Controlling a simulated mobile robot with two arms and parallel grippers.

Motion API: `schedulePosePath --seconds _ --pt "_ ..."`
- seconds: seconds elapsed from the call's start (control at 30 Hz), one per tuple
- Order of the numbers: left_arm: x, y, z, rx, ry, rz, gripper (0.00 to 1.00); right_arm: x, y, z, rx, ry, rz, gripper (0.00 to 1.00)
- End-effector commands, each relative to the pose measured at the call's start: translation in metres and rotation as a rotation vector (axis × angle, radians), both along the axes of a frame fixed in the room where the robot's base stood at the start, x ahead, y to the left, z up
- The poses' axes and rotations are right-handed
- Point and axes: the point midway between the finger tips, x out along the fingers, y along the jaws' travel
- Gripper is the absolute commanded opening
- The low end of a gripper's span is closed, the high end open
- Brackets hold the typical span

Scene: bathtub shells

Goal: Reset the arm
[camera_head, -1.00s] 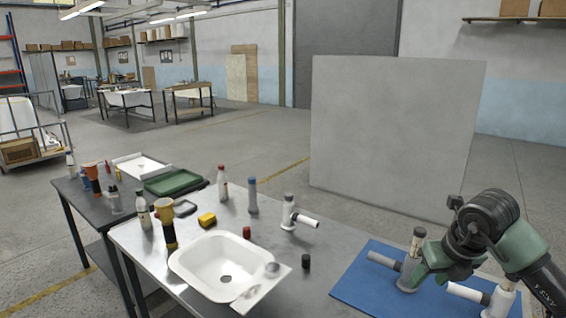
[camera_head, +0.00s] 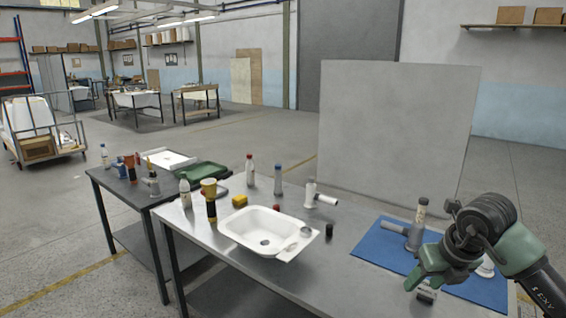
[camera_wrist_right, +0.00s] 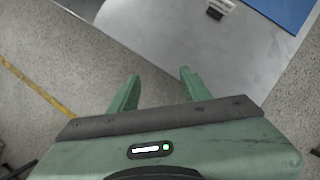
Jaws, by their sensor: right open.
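My right arm comes in from the right edge in the head view. My left gripper is not in view.
The metal table (camera_head: 340,272) holds a white basin (camera_head: 247,228), bottles and small items. A grey pipe fitting (camera_head: 413,237) stands on the blue mat. A grey panel (camera_head: 395,130) stands behind the table.

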Motion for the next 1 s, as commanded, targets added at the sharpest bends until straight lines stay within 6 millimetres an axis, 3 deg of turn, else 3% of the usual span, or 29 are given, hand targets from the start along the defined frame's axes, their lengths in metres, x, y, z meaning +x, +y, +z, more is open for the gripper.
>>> schedulePosePath --seconds 0.13,0.37,0.57,0.67,0.77,0.8,0.9,1.0 --pt "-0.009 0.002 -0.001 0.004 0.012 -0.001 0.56 0.001 0.017 -0.016 0.076 0.024 0.03 0.48" --pt "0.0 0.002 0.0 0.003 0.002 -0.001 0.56 0.002 0.054 -0.045 0.253 0.068 0.076 0.48" --pt "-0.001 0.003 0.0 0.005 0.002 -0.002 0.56 0.001 0.112 -0.086 0.58 0.134 0.088 0.48" --pt "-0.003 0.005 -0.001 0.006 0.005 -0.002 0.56 0.002 0.149 -0.113 0.859 0.171 0.024 0.48" --pt "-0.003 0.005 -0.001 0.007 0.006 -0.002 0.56 0.011 0.173 -0.15 1.206 0.194 -0.177 0.48" --pt "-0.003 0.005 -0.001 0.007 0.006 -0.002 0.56 0.016 0.173 -0.172 1.35 0.194 -0.316 0.48" --pt "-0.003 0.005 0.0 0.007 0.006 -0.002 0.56 0.022 0.149 -0.242 1.591 0.168 -0.716 0.48" --pt "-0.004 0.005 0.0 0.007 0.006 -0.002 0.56 0.008 0.121 -0.311 1.672 0.143 -1.044 0.48"
